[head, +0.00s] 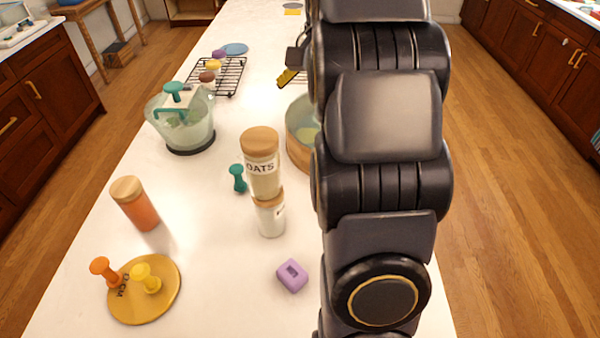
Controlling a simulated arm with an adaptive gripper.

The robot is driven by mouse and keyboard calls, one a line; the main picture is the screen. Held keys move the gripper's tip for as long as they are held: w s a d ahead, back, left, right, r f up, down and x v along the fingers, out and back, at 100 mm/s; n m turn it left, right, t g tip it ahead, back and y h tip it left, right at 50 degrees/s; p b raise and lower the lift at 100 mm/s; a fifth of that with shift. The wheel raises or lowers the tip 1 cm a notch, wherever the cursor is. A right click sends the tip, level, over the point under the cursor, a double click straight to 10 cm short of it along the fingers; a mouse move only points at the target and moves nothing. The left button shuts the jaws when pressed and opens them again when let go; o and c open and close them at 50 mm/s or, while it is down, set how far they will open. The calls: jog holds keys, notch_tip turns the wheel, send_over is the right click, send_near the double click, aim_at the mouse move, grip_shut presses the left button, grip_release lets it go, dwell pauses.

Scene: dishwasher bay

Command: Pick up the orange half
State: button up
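I cannot make out an orange half in the head view; my arm covers much of the right side of the counter and may hide it. A small part of my gripper (288,77), dark with a yellow tip, shows left of the arm, beyond a wooden-sided bowl. The rest of my gripper is hidden, so whether it is open or shut does not show. The bowl (297,143) is partly behind my arm, with something pale yellow-green inside it.
A black rack (231,78) lies farther back.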

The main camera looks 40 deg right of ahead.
jog(key=d+f+m, duration=0.2)
jog(key=d+m, duration=0.1)
jog(key=d, duration=0.5)
jog(key=f, duration=2.8)
jog(key=shift+s+a+f, duration=0.15)
jog(key=shift+s+f, duration=0.15)
jog(key=f, duration=0.6)
jog(key=shift+w, duration=0.2)
jog(key=shift+d, duration=0.2)
jog(key=c, duration=1.2)
